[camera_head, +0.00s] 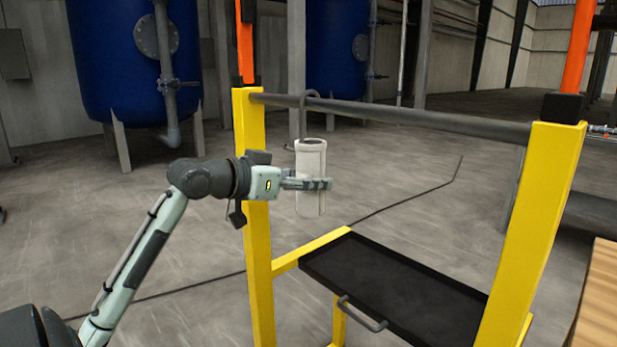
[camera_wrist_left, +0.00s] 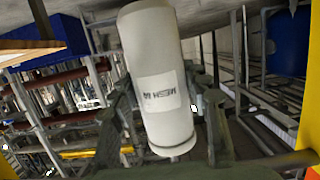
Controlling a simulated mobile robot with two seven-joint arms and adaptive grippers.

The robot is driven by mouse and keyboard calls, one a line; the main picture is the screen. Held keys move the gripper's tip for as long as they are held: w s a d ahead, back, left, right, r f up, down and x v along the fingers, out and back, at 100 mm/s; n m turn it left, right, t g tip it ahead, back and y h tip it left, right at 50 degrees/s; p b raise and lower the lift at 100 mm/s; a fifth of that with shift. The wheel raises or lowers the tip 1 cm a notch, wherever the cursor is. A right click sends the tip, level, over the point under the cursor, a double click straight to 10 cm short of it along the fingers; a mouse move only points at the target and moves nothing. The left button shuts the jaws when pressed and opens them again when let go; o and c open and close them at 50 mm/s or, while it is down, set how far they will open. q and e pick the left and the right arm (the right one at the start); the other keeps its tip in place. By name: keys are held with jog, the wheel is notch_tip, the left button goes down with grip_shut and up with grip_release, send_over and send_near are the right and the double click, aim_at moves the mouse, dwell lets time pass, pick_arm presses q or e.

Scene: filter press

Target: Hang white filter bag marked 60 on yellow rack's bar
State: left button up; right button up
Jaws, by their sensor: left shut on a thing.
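The white filter bag (camera_head: 310,166) is an upright cylinder with a dark open top, just below the left part of the yellow rack's bar (camera_head: 400,115). A grey hook (camera_head: 303,118) rises from its top, and its curved end shows at the bar; I cannot tell whether it bears on the bar. My left gripper (camera_head: 318,184) is shut around the bag's middle, coming from the left past the rack's left post. In the left wrist view the bag (camera_wrist_left: 150,50) lies between the fingers, with an upside-down label (camera_wrist_left: 160,94) that seems to read MESH and a blurred number. My right gripper is not in view.
The yellow rack's left post (camera_head: 255,210) stands right behind my left wrist, and its right post (camera_head: 530,235) is at the right. A black tray (camera_head: 395,285) with a handle sits low between them. A wooden surface (camera_head: 597,300) is at the right edge. The bar's middle is clear.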

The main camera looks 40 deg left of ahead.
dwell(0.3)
pick_arm(q)
jog(key=o, duration=1)
jog(key=shift+o, duration=0.2)
jog(key=shift+f, duration=0.1)
jog(key=d+v, duration=0.1)
jog(key=v, duration=1.1)
jog(key=shift+a, duration=0.4)
